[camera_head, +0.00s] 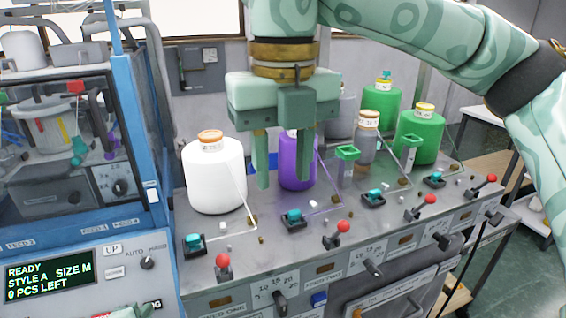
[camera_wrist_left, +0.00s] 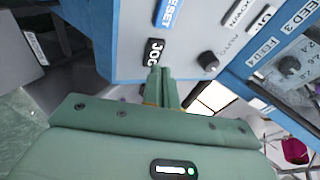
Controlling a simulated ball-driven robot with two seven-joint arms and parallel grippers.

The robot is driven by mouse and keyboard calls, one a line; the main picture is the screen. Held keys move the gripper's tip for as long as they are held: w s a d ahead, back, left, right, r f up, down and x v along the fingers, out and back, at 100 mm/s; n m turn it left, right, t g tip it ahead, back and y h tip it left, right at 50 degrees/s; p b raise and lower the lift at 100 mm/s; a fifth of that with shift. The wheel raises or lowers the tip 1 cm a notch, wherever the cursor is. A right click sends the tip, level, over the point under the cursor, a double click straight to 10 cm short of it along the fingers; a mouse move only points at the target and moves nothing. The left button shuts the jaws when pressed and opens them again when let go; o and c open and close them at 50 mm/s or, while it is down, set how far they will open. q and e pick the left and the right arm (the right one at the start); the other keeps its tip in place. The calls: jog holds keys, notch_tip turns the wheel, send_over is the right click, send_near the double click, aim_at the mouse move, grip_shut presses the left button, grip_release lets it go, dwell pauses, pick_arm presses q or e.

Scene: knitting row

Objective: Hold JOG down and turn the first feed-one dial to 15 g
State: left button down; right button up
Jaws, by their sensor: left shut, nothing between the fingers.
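The first feed-one dial (camera_head: 280,301) is a dark knob on a white scale plate at the bottom of the machine front in the head view. Its exact pointer setting is too small to read. The black JOG button (camera_wrist_left: 154,50) is on the white control panel in the left wrist view. My left gripper (camera_wrist_left: 161,72) is shut and empty, its fingertips right at the lower edge of JOG; I cannot tell whether it is pressed in. My right gripper (camera_head: 284,184) points down with fingers apart and empty, above the machine deck, up and away from the dial.
A white yarn cone (camera_head: 214,178) and a purple cone (camera_head: 296,163) stand near my right gripper. Red-knobbed levers (camera_head: 223,264) and teal-topped parts (camera_head: 194,241) stick up from the deck. The panel display (camera_head: 48,279) reads READY, STYLE A, SIZE M, 0 PCS LEFT.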

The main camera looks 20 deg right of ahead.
pick_arm(q)
jog(key=s+r+p, duration=0.2)
jog(key=p, duration=0.1)
jog(key=shift+r, duration=0.3)
jog(key=shift+f, duration=0.1)
jog(key=p+v, duration=0.3)
jog(key=v, duration=1.3)
jog(key=shift+s, duration=0.2)
